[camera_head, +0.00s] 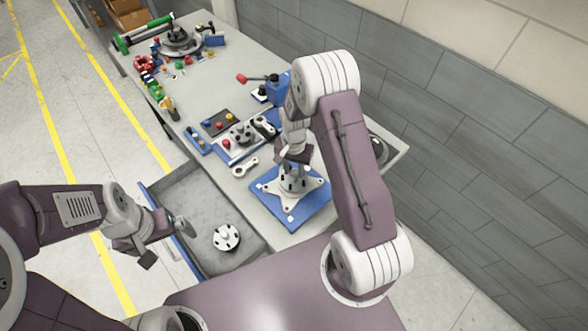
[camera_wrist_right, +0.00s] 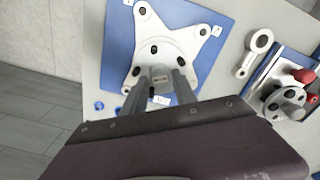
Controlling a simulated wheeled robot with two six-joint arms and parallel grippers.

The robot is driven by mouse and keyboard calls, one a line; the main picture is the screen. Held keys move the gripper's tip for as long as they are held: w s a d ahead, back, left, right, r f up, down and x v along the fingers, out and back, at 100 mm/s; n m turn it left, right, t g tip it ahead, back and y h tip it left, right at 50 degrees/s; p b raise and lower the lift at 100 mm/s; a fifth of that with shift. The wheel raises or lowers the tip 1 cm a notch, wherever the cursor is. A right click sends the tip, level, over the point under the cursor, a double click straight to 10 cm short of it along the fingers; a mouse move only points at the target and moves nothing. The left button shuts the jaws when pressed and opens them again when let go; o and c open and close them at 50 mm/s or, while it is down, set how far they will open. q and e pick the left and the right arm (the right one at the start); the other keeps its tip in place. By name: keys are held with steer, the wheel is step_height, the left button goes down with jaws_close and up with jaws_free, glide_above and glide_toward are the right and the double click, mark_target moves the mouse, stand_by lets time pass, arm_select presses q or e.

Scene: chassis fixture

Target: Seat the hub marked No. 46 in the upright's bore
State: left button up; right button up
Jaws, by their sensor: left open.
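A pale star-shaped upright (camera_head: 313,186) lies on a blue mat (camera_head: 270,204) at the table's near end. It also shows in the right wrist view (camera_wrist_right: 194,38). A grey hub (camera_wrist_right: 160,48) with black holes sits at its middle. My right gripper (camera_head: 294,163) points down over it, its fingers (camera_wrist_right: 160,78) close on both sides of the hub's central boss. A small tag on the boss is too small to read surely. Whether the hub is fully down is hidden. Another white hub (camera_head: 226,237) lies in an open drawer. My left gripper (camera_head: 167,242) is open and empty beside the drawer's left wall.
Behind the mat lie a link arm (camera_head: 246,166), a blue-edged fixture (camera_head: 250,134) with a dark hub, and a tray (camera_head: 219,123) with coloured knobs. A blue device (camera_head: 278,88) with a red-knobbed lever stands near the wall. The grey drawer (camera_head: 190,178) is mostly free.

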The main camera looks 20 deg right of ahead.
steer(key=shift+r+p, duration=0.95)
steer(key=shift+r, duration=0.4)
steer(key=shift+f, duration=0.1)
steer(key=o, duration=0.6)
steer(key=shift+c, duration=0.2)
step_height(320, 180, up, 5)
steer(key=p, duration=0.3)
steer(key=shift+f+p, duration=0.15)
steer(key=shift+p, duration=0.2)
steer(key=shift+f, duration=0.1)
